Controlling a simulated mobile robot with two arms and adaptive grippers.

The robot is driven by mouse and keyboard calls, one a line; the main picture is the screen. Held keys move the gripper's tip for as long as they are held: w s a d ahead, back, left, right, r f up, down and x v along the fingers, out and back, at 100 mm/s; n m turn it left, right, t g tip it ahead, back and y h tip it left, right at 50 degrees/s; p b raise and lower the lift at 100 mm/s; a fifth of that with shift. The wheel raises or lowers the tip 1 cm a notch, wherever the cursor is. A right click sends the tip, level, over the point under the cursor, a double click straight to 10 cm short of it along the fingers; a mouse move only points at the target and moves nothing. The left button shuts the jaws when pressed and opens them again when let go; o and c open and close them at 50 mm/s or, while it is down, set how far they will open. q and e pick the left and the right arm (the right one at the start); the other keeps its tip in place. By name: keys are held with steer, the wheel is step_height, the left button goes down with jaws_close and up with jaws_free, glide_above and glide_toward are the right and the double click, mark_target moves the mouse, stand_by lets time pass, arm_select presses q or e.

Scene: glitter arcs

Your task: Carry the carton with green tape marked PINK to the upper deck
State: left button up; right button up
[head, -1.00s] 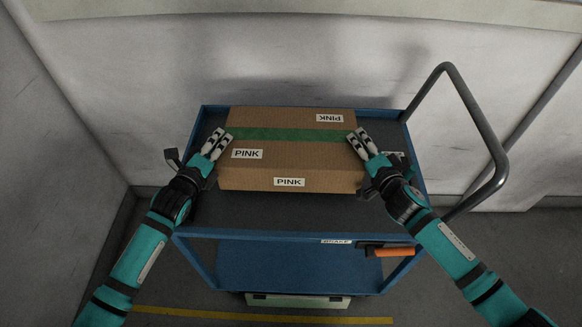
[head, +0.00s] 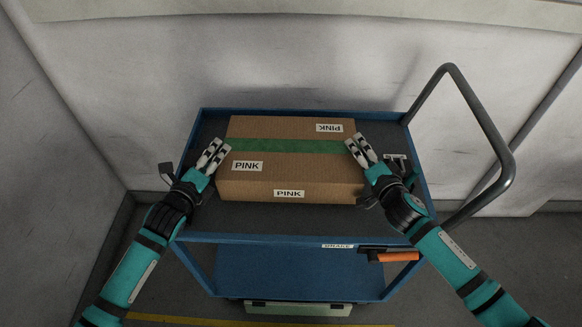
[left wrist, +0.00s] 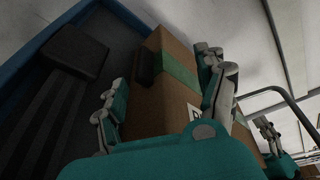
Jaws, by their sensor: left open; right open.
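The brown carton (head: 300,170) has a green tape band across its top and several white labels reading PINK. It sits on the upper deck (head: 270,218) of a blue cart and looks level. My left gripper (head: 219,146) is open at the carton's left end. My right gripper (head: 359,143) is open at its right end. In the left wrist view the carton (left wrist: 150,110) shows a dark hand hole in its end, between my left gripper's spread fingers (left wrist: 160,90). Whether the fingers touch the carton is unclear. The far end's contact is hidden.
A grey push handle (head: 490,120) rises at the cart's right. A lower deck (head: 300,268) is empty where visible. An orange lever (head: 398,257) sits beside a BRAKE label (head: 338,246) at the front. Pale walls (head: 290,60) stand close behind and at the left.

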steer(key=shift+s, duration=0.1)
arm_select(q)
steer(key=v, duration=1)
arm_select(e)
steer(key=v, duration=1.2)
